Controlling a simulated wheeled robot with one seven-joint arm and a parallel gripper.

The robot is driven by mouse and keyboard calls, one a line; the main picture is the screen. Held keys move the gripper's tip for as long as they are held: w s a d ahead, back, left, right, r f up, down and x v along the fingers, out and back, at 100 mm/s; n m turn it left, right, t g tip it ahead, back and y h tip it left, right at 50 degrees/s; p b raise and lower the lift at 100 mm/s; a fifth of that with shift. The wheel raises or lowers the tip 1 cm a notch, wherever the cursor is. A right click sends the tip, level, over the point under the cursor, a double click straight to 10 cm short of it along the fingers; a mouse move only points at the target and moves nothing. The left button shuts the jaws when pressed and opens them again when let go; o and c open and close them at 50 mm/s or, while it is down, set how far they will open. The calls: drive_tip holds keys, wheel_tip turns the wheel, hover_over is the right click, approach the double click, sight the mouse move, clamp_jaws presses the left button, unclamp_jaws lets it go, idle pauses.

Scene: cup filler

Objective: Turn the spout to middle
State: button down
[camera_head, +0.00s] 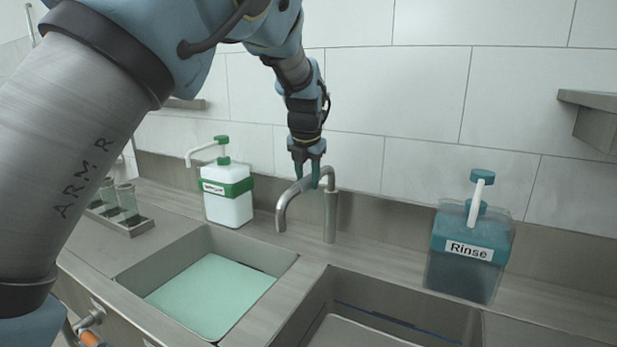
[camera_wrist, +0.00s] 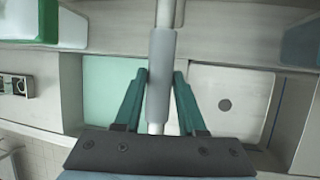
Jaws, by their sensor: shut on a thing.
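The spout (camera_head: 293,196) is a grey metal tube that rises from a post behind the sinks and bends down at its free end. In the head view its free end hangs to the left of the post. My gripper (camera_head: 307,178) reaches down from above, its green fingers shut on the spout. In the wrist view the spout (camera_wrist: 161,62) runs up and down the picture between the two fingers (camera_wrist: 160,78). There it lies over the strip between the two basins. The finger contact is partly hidden in the head view.
The left basin (camera_head: 272,266) has a pale green floor; the right basin (camera_head: 318,300) is grey. A white bottle with a green pump (camera_head: 228,207) stands left of the spout, a teal Rinse bottle (camera_head: 462,272) right. Small cups (camera_head: 127,200) stand far left.

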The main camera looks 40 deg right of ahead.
drive_tip(key=c, duration=0.5)
unclamp_jaws()
drive_tip(key=b+v, duration=0.3)
drive_tip(key=v, duration=0.7)
drive_tip(key=shift+r, duration=0.35)
drive_tip(key=shift+s+a, duration=0.1)
drive_tip(key=shift+a, duration=0.05)
